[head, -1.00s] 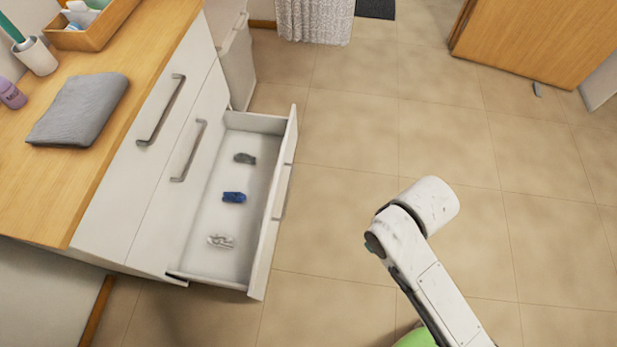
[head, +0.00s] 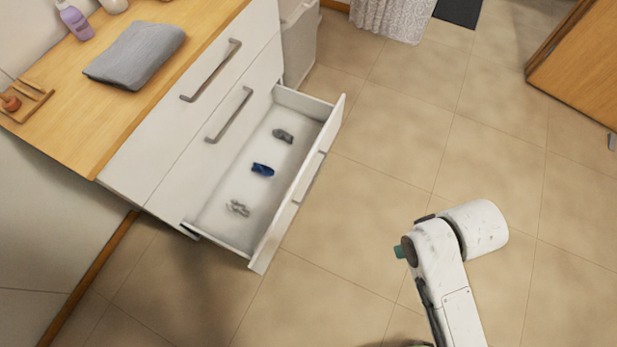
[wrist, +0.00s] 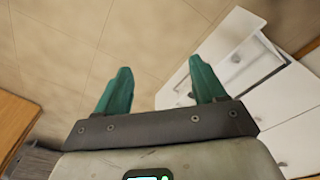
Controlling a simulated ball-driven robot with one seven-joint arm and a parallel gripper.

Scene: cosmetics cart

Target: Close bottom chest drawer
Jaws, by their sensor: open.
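The white chest (head: 165,165) stands at the left in the head view, under a wooden top. Its bottom drawer (head: 297,205) is pulled out over the floor. Inside lie a dark grey item (head: 283,135), a blue item (head: 262,169) and a clear or pale item (head: 238,208). In the wrist view my gripper (wrist: 162,90) shows two green fingers spread apart with nothing between them. The open drawer (wrist: 240,55) is at the upper right there, partly behind the right finger. In the head view my arm is right of the drawer, apart from it; the fingers are mostly hidden.
The two upper drawers with bar handles (head: 211,70) are shut. A grey folded towel (head: 137,55), a purple bottle (head: 77,22) and a small wooden tray (head: 28,100) are on the wooden top (head: 75,115). Tiled floor (head: 400,150) right of the drawer is clear. A wooden door (head: 585,60) stands at upper right.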

